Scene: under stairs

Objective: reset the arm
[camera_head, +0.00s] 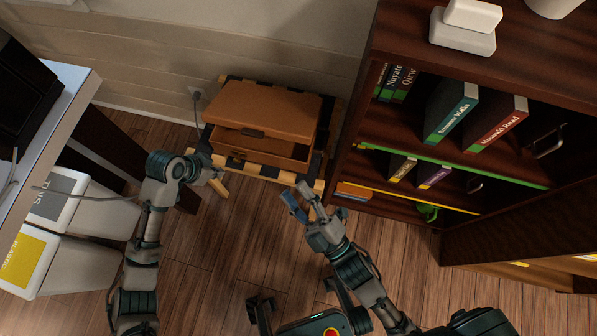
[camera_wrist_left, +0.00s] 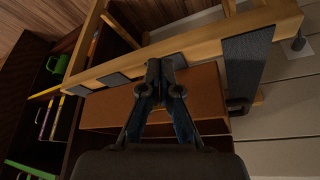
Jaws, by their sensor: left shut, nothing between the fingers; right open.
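My left arm comes in from the left, and its gripper (camera_head: 215,178) is at the front left corner of the low stand, near an orange-brown case. In the left wrist view, the left gripper (camera_wrist_left: 166,66) is shut and empty, in front of the case (camera_wrist_left: 200,95) and a wooden bar with dark patches. I cannot tell whether it touches them. My right gripper (camera_head: 303,197) is open and empty, above the floor in front of the stand's right end, close to the bookshelf.
The case (camera_head: 265,108) lies on a black-and-yellow striped stand (camera_head: 250,170) against the wall. A dark bookshelf (camera_head: 375,130) with books stands at right. A white table (camera_head: 50,130) and labelled bins (camera_head: 85,265) are at left. Wooden floor (camera_head: 215,255) is clear between my arms.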

